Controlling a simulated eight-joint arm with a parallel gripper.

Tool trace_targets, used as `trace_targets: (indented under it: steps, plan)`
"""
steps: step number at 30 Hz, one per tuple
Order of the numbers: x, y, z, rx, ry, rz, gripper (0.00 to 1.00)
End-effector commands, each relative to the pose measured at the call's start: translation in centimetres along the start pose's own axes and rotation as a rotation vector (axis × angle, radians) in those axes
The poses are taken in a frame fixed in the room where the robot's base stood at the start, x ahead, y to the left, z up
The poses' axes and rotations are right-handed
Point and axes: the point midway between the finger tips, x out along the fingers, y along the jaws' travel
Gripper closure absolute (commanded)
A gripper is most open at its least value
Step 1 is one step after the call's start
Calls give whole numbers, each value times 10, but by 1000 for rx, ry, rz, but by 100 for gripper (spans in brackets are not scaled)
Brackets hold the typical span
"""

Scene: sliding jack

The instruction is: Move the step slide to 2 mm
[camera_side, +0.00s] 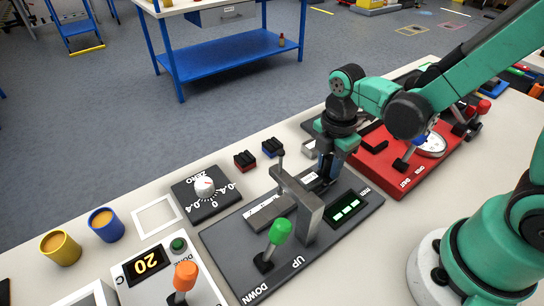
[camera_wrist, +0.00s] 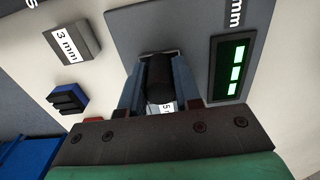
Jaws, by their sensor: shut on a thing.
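The step slide (camera_side: 266,213) is a grey metal piece lying through the upright steel bracket (camera_side: 300,201) on the dark plate. My gripper (camera_side: 326,172) is on the right, far side of the bracket. In the wrist view its fingers (camera_wrist: 160,72) are shut around a black cylindrical handle (camera_wrist: 160,80), which appears to be the slide's. A white label reading "5 m", partly cut off, shows beside the handle. A display marked mm (camera_side: 346,208) has several lit green bars; it also shows in the wrist view (camera_wrist: 232,68). The slide's exact position cannot be read.
A green-topped lever (camera_side: 279,232) stands between UP and DOWN, near the bracket. A block marked 3 mm (camera_wrist: 73,43) and small dark blocks lie behind the plate. A ZERO knob panel (camera_side: 204,190) is left, a red gauge base (camera_side: 392,170) right.

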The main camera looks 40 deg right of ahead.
Motion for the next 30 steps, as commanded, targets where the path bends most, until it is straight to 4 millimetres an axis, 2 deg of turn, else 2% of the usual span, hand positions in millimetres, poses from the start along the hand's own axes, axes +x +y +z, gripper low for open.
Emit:
trace_targets:
  steps: [1,3,6,10,18,19,22,30]
  plan:
    - [0,1,14,10,-1,4,100]
    - [0,1,28,8,-1,4,100]
    - [0,1,43,4,-1,5,100]
    - [0,1,51,0,-1,5,100]
    - [0,1,53,2,-6,5,100]
    - [0,1,53,2,-6,5,69]
    - [0,1,52,2,-5,5,41]
    - [0,0,51,-1,-2,3,40]
